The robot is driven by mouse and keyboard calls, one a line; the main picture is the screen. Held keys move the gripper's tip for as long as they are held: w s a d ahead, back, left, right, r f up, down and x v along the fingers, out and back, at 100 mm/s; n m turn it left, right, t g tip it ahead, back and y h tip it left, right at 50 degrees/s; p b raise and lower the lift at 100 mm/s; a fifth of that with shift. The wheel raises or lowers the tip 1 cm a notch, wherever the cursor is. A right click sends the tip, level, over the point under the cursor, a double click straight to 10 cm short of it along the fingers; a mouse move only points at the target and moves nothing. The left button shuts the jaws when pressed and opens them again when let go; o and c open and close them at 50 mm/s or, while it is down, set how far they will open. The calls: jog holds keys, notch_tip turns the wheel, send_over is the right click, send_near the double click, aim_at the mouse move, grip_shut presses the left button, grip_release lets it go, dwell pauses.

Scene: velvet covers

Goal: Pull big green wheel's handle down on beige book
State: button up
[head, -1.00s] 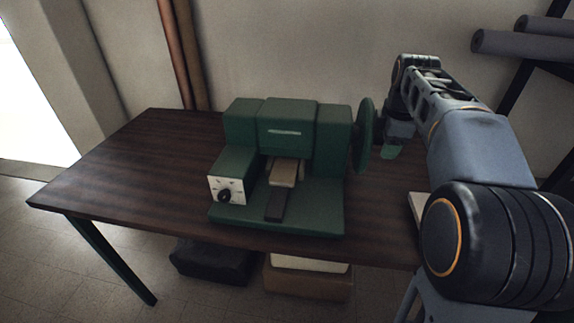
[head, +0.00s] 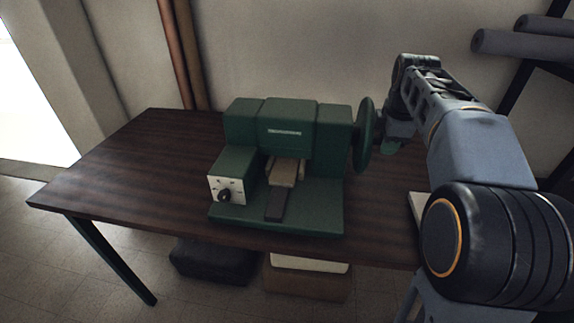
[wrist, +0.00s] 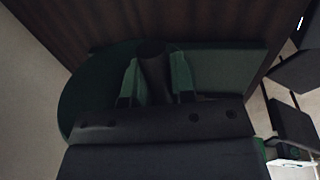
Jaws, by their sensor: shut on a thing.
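The green press (head: 283,170) stands on the dark wooden table. Its big green wheel (head: 364,135) is on the right side, seen nearly edge-on. A beige book (head: 285,172) lies under the press head, with a dark strip in front of it. My gripper (head: 389,147) is beside the wheel's right face, mostly hidden by my arm. In the wrist view, the fingers (wrist: 157,80) are shut on the wheel's dark handle (wrist: 153,62), one on each side. The wheel's rim (wrist: 75,95) shows behind them.
A white dial plate with a black knob (head: 225,191) is at the press's front left. The table's left part (head: 130,170) is bare. A pale item (head: 417,207) lies at the table's right, partly behind my arm. Dark and brown bundles (head: 212,261) are under the table.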

jog(key=shift+s+f+b, duration=0.2)
jog(key=shift+f+b, duration=0.25)
jog(key=shift+f, duration=0.15)
jog(key=shift+o, duration=0.3)
jog(key=shift+s+f, duration=0.1)
jog(key=shift+o, duration=0.2)
jog(key=shift+f, duration=0.1)
jog(key=shift+w+r+p, duration=0.3)
jog(key=shift+r+p, duration=0.25)
jog(key=shift+p, duration=0.35)
jog(key=shift+c, duration=0.5)
jog(key=o, duration=1.8)
jog(key=shift+w+r, duration=0.1)
jog(key=shift+c, duration=0.2)
